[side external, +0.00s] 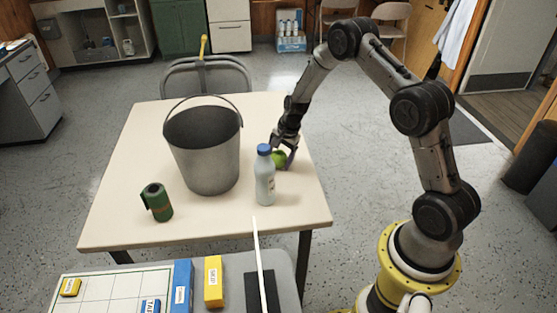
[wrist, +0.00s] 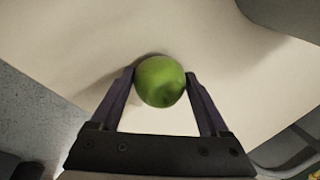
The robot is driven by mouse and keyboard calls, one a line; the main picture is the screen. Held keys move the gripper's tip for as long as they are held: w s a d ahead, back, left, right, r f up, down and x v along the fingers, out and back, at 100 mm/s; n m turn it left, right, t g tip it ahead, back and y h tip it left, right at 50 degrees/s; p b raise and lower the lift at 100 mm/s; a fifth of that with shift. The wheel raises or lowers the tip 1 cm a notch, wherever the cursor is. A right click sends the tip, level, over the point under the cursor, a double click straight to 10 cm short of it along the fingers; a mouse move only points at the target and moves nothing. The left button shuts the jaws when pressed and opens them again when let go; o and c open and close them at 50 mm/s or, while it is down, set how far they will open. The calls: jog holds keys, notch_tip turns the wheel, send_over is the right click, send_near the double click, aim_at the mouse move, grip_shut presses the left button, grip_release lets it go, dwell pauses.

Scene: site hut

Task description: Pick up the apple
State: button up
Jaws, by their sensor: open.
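A green apple (side external: 279,158) sits on the cream table (side external: 125,190), behind and just right of a white bottle with a blue cap. My gripper (side external: 284,154) is down at the apple. In the wrist view the apple (wrist: 160,81) lies between the tips of the two open fingers of my gripper (wrist: 160,84). The fingertips are close to its left and right sides; I cannot tell whether they touch it. In the side view the bottle and fingers hide part of the apple.
The bottle (side external: 265,178) stands close in front of the apple. A large grey bucket (side external: 205,155) with a raised handle stands left of it. A chair (side external: 205,75) is behind the table. The table's right side is clear.

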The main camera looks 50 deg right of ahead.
jog(key=c, duration=1.1)
jog(key=shift+r, duration=0.1)
jog(key=shift+c, duration=0.2)
